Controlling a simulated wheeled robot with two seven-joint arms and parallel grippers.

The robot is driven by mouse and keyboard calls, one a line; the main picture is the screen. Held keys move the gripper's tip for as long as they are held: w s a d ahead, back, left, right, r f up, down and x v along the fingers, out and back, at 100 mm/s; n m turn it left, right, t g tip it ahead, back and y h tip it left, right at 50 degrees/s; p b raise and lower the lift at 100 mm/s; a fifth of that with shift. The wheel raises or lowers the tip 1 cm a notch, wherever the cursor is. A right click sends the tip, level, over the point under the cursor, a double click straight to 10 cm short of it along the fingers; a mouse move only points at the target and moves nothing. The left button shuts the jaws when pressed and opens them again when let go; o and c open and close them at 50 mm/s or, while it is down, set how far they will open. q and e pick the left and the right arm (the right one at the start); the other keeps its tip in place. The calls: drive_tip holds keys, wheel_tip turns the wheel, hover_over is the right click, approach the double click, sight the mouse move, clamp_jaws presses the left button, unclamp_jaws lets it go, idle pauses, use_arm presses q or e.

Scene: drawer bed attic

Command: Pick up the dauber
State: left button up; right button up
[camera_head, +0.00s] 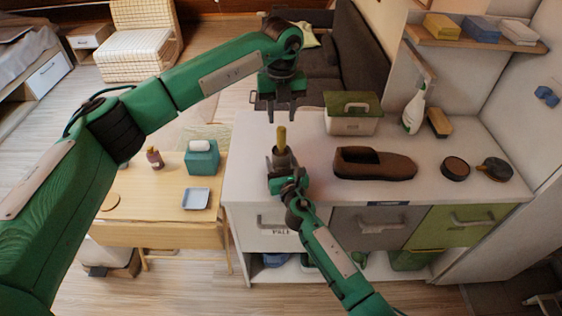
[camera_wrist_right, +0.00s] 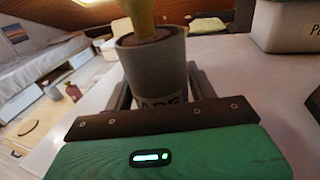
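The dauber (camera_head: 281,138), as far as shows, is a yellow handle standing upright out of a grey cup (camera_head: 283,158) near the counter's left end. Its lower end is hidden in the cup. In the right wrist view the handle (camera_wrist_right: 139,14) rises from the lettered cup (camera_wrist_right: 152,70). My right gripper (camera_wrist_right: 157,90) has a finger against each side of the cup and appears shut on it. My left gripper (camera_head: 284,117) points down just above the handle. Its fingers are apart, with nothing between them.
A brown shoe (camera_head: 374,164), a lidded caddy (camera_head: 351,122), a spray bottle (camera_head: 414,110), a brush (camera_head: 439,122) and a dark round tin (camera_head: 455,168) stand to the right on the white counter (camera_head: 310,195). A wooden table (camera_head: 160,232) is at lower left.

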drive_tip(key=c, duration=0.6)
